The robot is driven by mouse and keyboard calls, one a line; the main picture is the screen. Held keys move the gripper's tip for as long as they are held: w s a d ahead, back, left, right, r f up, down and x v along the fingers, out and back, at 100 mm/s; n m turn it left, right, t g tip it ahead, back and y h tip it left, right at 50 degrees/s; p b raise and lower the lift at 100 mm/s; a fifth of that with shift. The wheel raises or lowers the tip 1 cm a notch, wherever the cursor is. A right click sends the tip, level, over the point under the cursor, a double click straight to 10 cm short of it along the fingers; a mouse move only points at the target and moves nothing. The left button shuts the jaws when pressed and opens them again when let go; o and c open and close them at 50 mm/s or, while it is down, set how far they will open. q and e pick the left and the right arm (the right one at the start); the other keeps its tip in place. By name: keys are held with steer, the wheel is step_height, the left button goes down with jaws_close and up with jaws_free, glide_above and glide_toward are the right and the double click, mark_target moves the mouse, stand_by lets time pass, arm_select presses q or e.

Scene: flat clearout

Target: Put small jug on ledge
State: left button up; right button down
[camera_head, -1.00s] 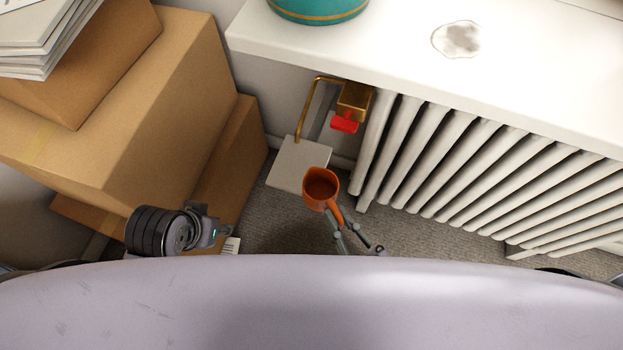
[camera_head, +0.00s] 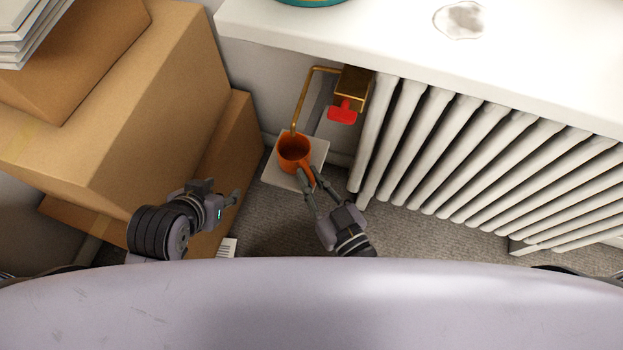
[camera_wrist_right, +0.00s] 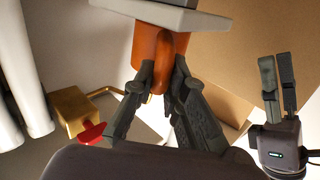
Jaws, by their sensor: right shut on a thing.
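The small jug (camera_head: 293,150) is orange, with its open top facing up in the head view. My right gripper (camera_head: 308,178) is shut on its handle. In the right wrist view, the jug (camera_wrist_right: 148,45) meets a grey slab (camera_wrist_right: 170,13) at the top, and the fingers (camera_wrist_right: 162,78) grip the handle. My left gripper (camera_head: 232,197) is empty beside the boxes; its two fingers (camera_wrist_right: 277,82) stand apart in the right wrist view.
A brass pipe (camera_head: 301,100) with a red valve knob (camera_head: 343,112) is close behind the jug. A white radiator (camera_head: 450,150) and a white sill (camera_head: 400,40) are at the right. Cardboard boxes (camera_head: 110,130) are stacked at the left.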

arm_select(q)
steer(key=shift+w+d+r, duration=0.1)
steer(key=shift+w+r, duration=0.05)
steer(key=shift+w, duration=0.1)
arm_select(e)
steer(key=shift+f, duration=0.1)
steer(key=c, duration=1.6)
jaws_free()
steer(key=shift+s+d, duration=0.15)
steer(key=shift+s, duration=0.05)
arm_select(q)
steer(key=s+a+f+g+p, duration=0.1)
steer(key=s+a+f+g, duration=0.1)
steer(key=s, duration=0.5)
steer(key=shift+g+y+p, duration=0.3)
steer(key=shift+g+y, duration=0.1)
steer(key=shift+g, duration=0.4)
arm_select(e)
steer(key=v, duration=1.1)
steer(key=shift+s, duration=0.3)
arm_select(q)
steer(key=shift+a, duration=0.1)
